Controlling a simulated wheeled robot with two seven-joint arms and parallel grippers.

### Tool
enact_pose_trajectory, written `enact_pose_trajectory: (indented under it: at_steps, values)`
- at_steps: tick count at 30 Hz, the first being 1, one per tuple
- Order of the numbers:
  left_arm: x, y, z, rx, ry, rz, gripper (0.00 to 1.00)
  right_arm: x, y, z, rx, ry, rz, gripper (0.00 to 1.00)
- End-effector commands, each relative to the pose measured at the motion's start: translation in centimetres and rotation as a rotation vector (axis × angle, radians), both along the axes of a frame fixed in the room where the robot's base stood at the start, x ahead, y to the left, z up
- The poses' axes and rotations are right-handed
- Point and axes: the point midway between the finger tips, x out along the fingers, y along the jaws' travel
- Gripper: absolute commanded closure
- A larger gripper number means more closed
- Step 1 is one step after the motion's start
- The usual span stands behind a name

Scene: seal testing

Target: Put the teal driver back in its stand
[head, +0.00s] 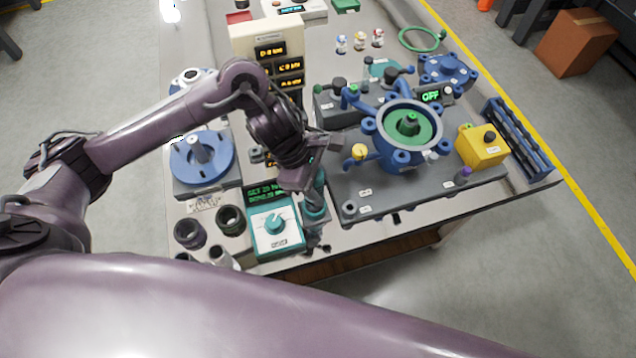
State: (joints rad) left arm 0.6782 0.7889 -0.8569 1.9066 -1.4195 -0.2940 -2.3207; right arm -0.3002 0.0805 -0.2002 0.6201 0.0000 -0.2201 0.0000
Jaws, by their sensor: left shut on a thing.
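My left gripper (314,178) is shut on the teal driver (316,208). It holds the driver roughly upright near the front edge of the table, between the teal-and-white dial box and the dark grey base plate. Dark parts show below the driver's teal body; I cannot tell whether they are its lower end or a stand under it. A small grey round holder (349,208) is on the front left corner of the base plate, just right of the driver; I cannot tell whether it is the driver's stand. My right gripper is not in view.
The dial box (276,228) stands close left of the driver, with dark cups (231,219) beyond it. A blue flanged housing (392,150) with a green centre stands on the base plate (400,194). A yellow box (482,147) and a blue rack (518,138) are at the right.

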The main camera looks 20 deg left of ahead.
Motion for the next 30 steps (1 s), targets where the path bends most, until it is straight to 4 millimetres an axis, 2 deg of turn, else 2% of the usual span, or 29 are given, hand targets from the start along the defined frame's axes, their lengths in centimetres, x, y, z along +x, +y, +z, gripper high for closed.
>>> enact_pose_trajectory:
  at_steps: [29,30]
  values:
    - [0.06,-0.05,-0.09,-0.002,-0.003,-0.001,0.92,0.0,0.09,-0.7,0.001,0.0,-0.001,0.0]
    - [0.05,-0.05,-0.06,-0.002,-0.003,-0.001,0.61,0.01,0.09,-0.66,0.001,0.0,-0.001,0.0]
